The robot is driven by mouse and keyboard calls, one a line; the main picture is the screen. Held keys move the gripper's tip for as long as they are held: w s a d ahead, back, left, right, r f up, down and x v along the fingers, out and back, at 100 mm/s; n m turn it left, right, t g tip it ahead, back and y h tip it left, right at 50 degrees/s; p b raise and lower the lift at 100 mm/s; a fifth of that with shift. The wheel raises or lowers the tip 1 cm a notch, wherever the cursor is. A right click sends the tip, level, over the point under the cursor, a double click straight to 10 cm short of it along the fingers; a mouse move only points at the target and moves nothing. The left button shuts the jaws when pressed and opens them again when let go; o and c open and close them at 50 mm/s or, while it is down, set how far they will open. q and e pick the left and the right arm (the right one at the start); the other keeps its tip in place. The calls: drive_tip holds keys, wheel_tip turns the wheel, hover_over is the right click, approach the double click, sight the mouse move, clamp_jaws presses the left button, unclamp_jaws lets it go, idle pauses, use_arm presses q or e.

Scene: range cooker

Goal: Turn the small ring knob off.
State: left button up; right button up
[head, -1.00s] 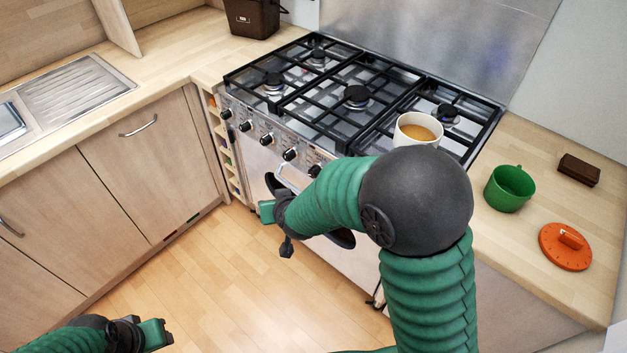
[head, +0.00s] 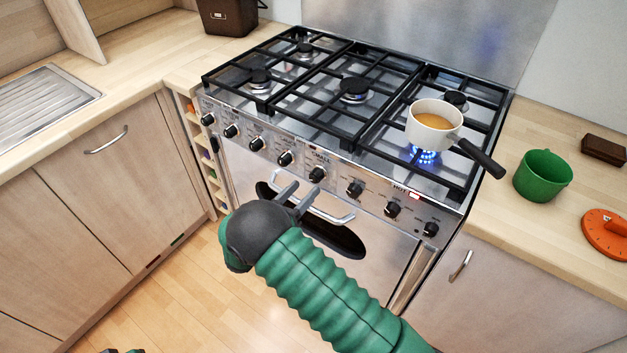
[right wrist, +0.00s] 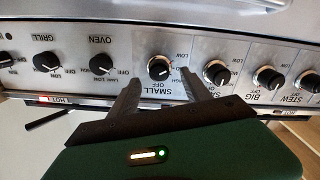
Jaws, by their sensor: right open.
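The small ring knob (head: 317,174) is black and sits on the cooker's front panel, under the label SMALL. In the right wrist view the same knob (right wrist: 158,68) shows with the lettering upside down; its setting is hard to read. My right gripper (head: 307,188) is open and empty, just in front of the panel near this knob. In the right wrist view its two fingers (right wrist: 160,92) point toward the panel, one on each side of the knob and apart from it. Only a sliver of my left gripper (head: 122,351) shows at the bottom edge.
A white saucepan (head: 434,116) with orange-brown liquid stands over a lit blue flame (head: 425,156) at the right. Other knobs (head: 285,158) flank the small one. The oven handle (head: 325,212) lies just below my gripper.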

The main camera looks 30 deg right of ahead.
sight(312, 180)
drive_tip(key=x, duration=0.5)
drive_tip(key=shift+d+r, duration=0.1)
drive_tip(key=shift+d, duration=0.05)
drive_tip(key=shift+w+d, duration=0.1)
drive_tip(key=shift+d, duration=0.2)
drive_tip(key=shift+a, duration=0.2)
drive_tip(key=c, duration=1.2)
